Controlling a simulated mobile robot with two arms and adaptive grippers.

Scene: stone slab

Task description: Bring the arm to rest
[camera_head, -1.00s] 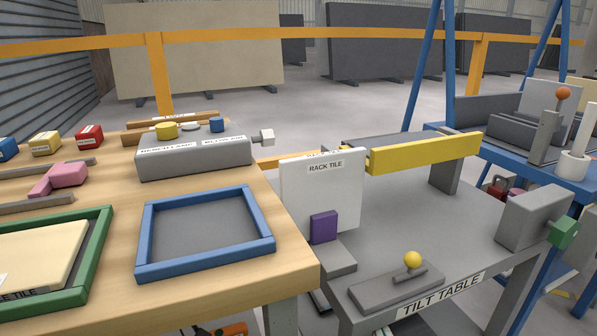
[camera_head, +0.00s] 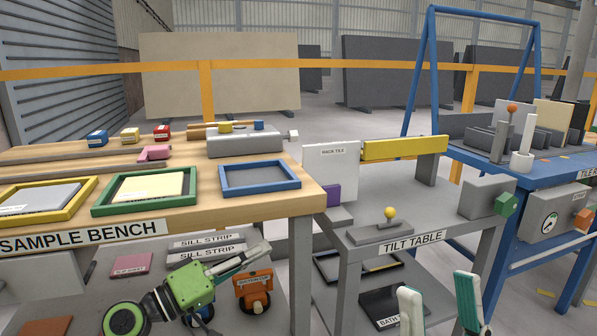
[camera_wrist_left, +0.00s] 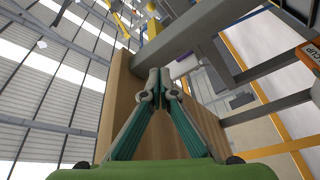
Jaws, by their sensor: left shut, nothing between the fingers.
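My left gripper (camera_head: 262,256) is low in the head view, in front of the sample bench (camera_head: 85,237). Its light fingers lie together, pointing right, with nothing between them. In the left wrist view its fingertips (camera_wrist_left: 158,78) also meet, empty, with wood and grey beams behind. My right gripper (camera_head: 440,284) shows only its two upright fingers at the bottom edge. They stand well apart with nothing seen between them. The rest of the right arm is out of view.
Sill strips (camera_head: 207,252) and an orange suction cup (camera_head: 253,288) lie on a lower shelf near my left gripper. The tilt table (camera_head: 455,238) stands behind my right gripper. A blue bench (camera_head: 470,155) is at right.

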